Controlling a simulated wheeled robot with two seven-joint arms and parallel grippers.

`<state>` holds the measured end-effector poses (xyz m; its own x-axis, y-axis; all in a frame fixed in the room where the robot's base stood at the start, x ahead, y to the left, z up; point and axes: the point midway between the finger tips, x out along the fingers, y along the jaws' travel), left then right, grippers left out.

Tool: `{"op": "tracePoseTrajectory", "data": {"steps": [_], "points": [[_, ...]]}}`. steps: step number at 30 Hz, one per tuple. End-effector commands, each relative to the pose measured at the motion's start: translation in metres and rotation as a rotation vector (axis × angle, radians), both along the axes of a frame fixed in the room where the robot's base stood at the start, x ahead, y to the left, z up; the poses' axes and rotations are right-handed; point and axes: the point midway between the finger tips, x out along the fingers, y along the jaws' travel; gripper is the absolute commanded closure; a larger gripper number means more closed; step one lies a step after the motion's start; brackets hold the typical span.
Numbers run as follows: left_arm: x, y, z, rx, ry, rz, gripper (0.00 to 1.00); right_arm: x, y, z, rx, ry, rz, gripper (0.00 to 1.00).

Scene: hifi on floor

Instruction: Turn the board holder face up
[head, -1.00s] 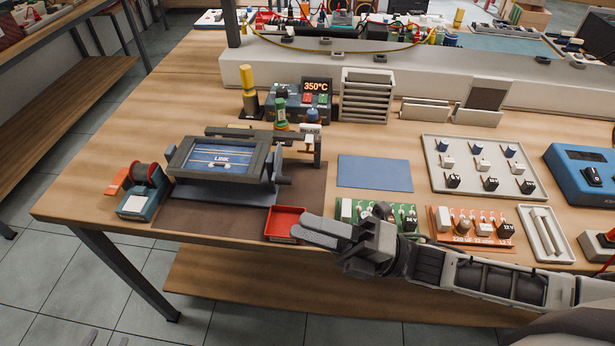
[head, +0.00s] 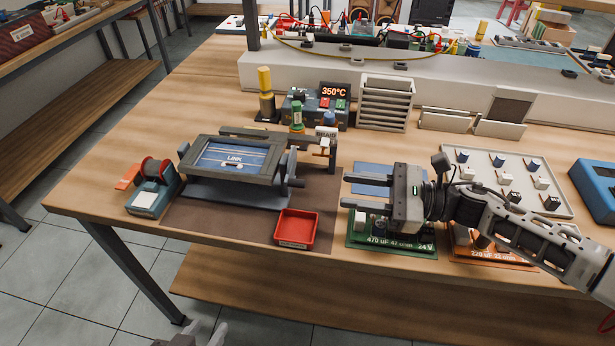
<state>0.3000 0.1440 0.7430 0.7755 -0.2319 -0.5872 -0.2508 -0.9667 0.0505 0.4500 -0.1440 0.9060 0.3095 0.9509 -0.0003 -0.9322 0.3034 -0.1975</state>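The board holder (head: 205,147) is a grey frame on a stand at the left of the table, slightly tilted. A blue board marked LINK (head: 232,160) shows in it, towards me. A dark knob (head: 295,183) sticks out on its right side. My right gripper (head: 364,192) is open and empty, its two fingers pointing left towards the holder, clearly apart from the knob. It hangs over the blue mat and green board. Of my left gripper (head: 198,338), only two separated grey tips show at the bottom edge, in front of the table, with nothing visible between them.
A red tray (head: 297,229) stands in front of the holder on the brown mat (head: 215,220). A solder spool (head: 154,185) is at its left. A soldering station (head: 335,95) and a slotted rack (head: 386,102) stand behind. A green board (head: 385,236) lies below my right gripper.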

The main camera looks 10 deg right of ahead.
Motion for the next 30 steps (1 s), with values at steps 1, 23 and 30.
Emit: {"op": "tracePoseTrajectory", "data": {"steps": [1,23,30], "points": [[0.0,0.001,0.005,0.007,0.001,-0.002,0.64,0.004,0.013,0.005,0.003,-0.002,0.003,0.64],[-0.003,0.004,0.008,0.018,0.015,0.005,0.64,0.028,0.087,0.0,0.001,0.002,0.0,0.64],[-0.003,0.005,0.008,0.018,0.015,0.006,0.64,0.028,0.087,0.0,0.001,0.002,0.0,1.0]]}}
